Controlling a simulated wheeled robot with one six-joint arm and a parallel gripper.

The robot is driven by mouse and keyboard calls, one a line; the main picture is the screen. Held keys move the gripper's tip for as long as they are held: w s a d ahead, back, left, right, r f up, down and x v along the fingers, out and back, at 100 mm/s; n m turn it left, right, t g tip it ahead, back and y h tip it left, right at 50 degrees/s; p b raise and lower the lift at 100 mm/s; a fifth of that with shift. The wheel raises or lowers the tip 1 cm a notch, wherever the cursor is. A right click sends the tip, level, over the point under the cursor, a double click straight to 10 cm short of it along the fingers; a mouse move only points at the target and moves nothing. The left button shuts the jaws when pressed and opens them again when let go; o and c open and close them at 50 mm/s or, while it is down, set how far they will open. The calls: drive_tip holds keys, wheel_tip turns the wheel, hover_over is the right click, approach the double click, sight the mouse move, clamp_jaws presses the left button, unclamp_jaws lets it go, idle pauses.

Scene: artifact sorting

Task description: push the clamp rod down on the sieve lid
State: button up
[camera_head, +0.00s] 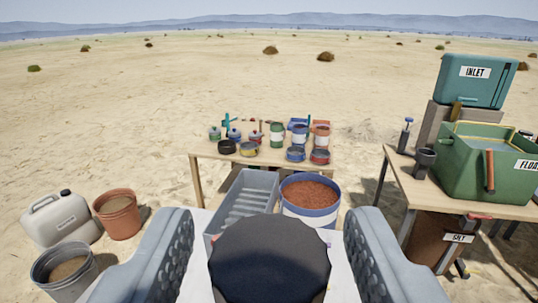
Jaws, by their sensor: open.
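My gripper (270,235) is open, with one grey ridged finger at the left and one at the right of the lower middle. Between the fingers is a dark, round, flat-topped piece (269,262), seen from above and close to the camera. There is a gap between it and each finger in the picture. I cannot tell whether it is the top of the clamp rod or the sieve lid. No other part that I can name as rod or lid shows; whatever lies beneath the dark piece is hidden.
Beyond it are a grey ribbed tray (245,195) and a blue-white bucket of reddish grains (309,205). A back table (205,155) holds several pots and cans. At right, a table (405,165) carries a green tub (460,160). Buckets and a jerrycan (58,222) stand at left.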

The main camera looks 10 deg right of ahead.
drive_tip(key=shift+w+d, duration=0.2)
drive_tip(key=shift+w, duration=1.1)
drive_tip(key=shift+f, duration=0.1)
clamp_jaws()
